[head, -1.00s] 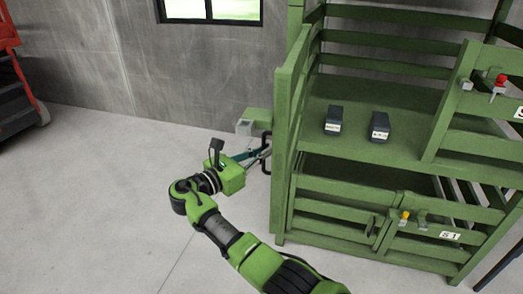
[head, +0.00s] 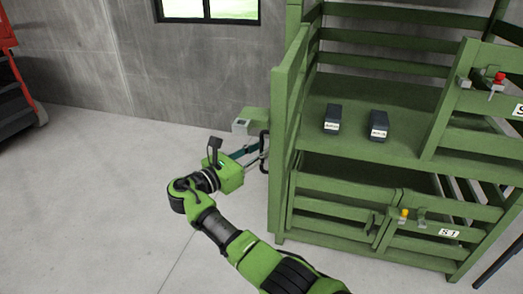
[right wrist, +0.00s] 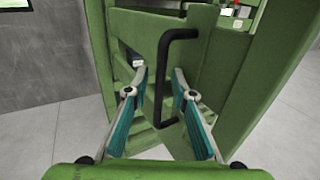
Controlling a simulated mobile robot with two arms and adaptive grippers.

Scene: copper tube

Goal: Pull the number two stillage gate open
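The upper stillage's left gate (head: 286,125) is green and stands swung out towards me, nearly edge-on in the head view. Its black handle (head: 264,153) is on the gate's left side; it also shows as an upright bar in the right wrist view (right wrist: 161,85). My right gripper (head: 258,154) is at the handle. In the right wrist view its fingers (right wrist: 159,80) are spread, with the handle between them and gaps visible on both sides. My left gripper is out of view.
The upper right gate (head: 480,125) carries a partly cut-off "S" label. Two dark boxes, (head: 333,119) and (head: 379,125), sit on the upper deck. The lower stillage gate (head: 425,235), labelled S1, is closed below. Floor to the left is clear, up to a red machine (head: 15,90).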

